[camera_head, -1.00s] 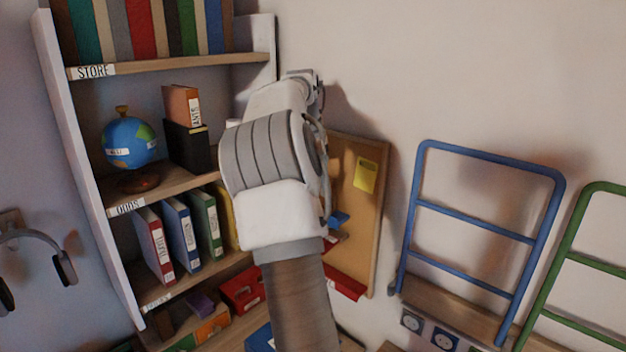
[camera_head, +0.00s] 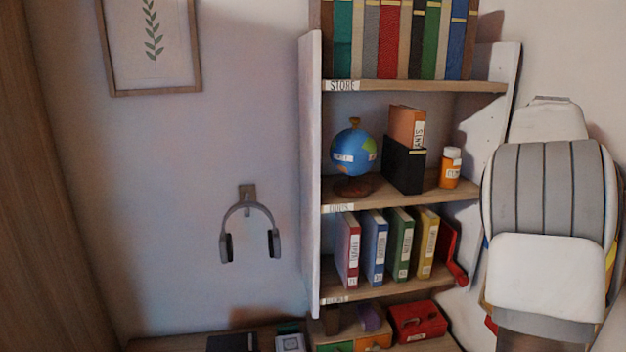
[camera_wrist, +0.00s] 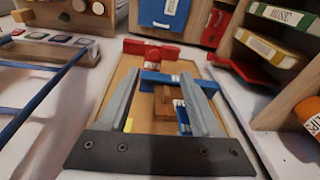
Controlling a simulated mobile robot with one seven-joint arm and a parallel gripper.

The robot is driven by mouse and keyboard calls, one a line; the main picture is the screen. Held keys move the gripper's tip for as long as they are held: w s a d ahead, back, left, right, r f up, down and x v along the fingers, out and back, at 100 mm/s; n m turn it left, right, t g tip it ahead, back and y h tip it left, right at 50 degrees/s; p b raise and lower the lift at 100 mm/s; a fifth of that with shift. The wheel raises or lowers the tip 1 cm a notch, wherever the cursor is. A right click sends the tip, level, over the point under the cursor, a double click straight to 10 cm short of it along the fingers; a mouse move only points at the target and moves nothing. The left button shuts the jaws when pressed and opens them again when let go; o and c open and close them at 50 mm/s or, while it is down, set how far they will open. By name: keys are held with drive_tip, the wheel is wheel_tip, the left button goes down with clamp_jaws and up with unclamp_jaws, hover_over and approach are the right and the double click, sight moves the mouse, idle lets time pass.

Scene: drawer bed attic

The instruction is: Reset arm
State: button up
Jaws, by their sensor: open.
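My gripper (camera_wrist: 159,78) shows in the wrist view with its two grey fingers spread apart and nothing held between them. Beyond the fingers lies a tan cork board (camera_wrist: 222,112) with blue, red and brown items in front of it. In the head view my arm stands at the right edge, in front of the wall beside the shelf. The gripper itself is hidden behind the arm there.
A bookshelf (camera_head: 415,87) stands left of my arm, holding a globe (camera_head: 353,152), an orange bottle (camera_head: 451,168) and several binders. Headphones (camera_head: 249,230) hang on the left wall. A blue rail frame (camera_wrist: 45,95) is at the wrist view's left.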

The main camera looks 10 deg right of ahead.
drive_tip(key=s+a+n+t+y, duration=0.1)
drive_tip(key=s+a+n, duration=0.2)
drive_tip(key=a, duration=0.4)
drive_tip(key=s+a+n+t+b, duration=0.1)
drive_tip(key=s+a+n, duration=0.15)
drive_tip(key=a, duration=0.45)
drive_tip(key=s+a+n+t+y, duration=0.1)
drive_tip(key=s+a+n, duration=0.25)
drive_tip(key=a, duration=0.35)
drive_tip(key=s+a+f+n+t+b, duration=0.1)
drive_tip(key=s+a+f+n, duration=0.5)
drive_tip(key=s+a, duration=0.5)
drive_tip(key=shift+s+a+f+n+t+h, duration=0.3)
drive_tip(key=shift+s+a+f+t, duration=0.1)
drive_tip(key=shift+s+f, duration=0.2)
drive_tip(key=shift+s+a+f, duration=0.1)
drive_tip(key=shift+s+f, duration=0.05)
drive_tip(key=shift+s, duration=0.1)
drive_tip(key=shift+c, duration=1.2)
